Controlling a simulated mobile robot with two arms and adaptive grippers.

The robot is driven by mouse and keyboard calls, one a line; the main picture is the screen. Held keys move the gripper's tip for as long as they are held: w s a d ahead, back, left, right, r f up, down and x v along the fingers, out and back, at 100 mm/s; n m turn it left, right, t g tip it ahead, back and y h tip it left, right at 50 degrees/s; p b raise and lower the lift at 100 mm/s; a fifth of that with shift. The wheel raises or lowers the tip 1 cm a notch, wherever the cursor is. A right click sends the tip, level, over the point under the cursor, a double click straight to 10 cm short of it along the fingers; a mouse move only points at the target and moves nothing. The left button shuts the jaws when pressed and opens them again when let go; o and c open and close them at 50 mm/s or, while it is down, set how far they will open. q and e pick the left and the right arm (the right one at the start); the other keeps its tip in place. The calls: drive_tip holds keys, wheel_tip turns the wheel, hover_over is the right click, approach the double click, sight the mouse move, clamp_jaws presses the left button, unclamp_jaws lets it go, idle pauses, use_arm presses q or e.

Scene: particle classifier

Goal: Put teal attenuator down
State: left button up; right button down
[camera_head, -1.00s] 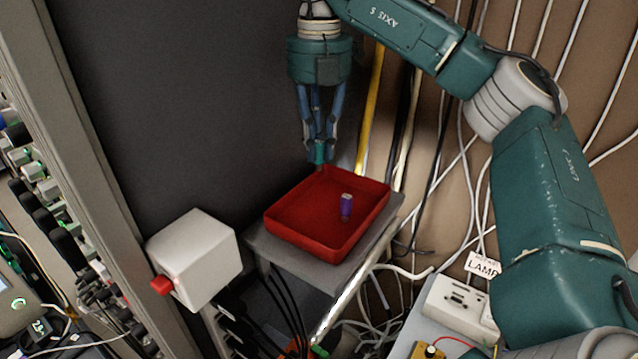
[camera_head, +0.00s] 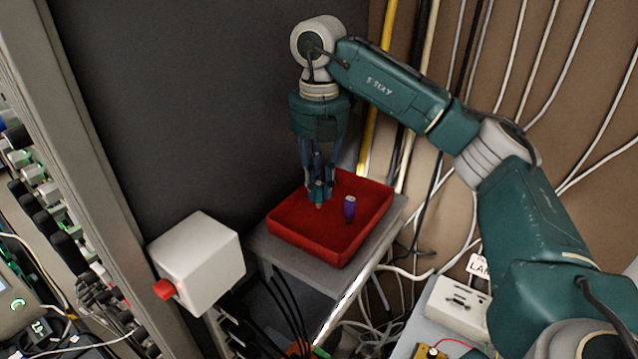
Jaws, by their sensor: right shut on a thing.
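The teal attenuator (camera_head: 319,193) is a small teal piece with a lighter tip, held upright between the fingers of my right gripper (camera_head: 320,187). The gripper points straight down and is shut on it. The attenuator is over the inside of the red tray (camera_head: 343,252), left of a purple attenuator (camera_head: 349,209) that stands in the tray. I cannot tell whether the tip touches the tray floor. My left gripper is not in view.
The red tray sits on a grey shelf (camera_head: 297,268). A white box with a red button (camera_head: 197,262) stands at the left. A dark panel (camera_head: 200,100) rises behind, and cables hang along the wall at the right. The tray's front part is clear.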

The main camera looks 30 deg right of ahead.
sight(319, 183)
drive_tip(key=shift+f, duration=0.3)
drive_tip(key=c, duration=1.7)
unclamp_jaws()
drive_tip(key=shift+o, duration=0.2)
drive_tip(key=shift+r, duration=0.7)
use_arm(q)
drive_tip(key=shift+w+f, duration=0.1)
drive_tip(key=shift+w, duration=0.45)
use_arm(e)
wheel_tip(319, 183, up, 11)
drive_tip(key=shift+r, duration=0.15)
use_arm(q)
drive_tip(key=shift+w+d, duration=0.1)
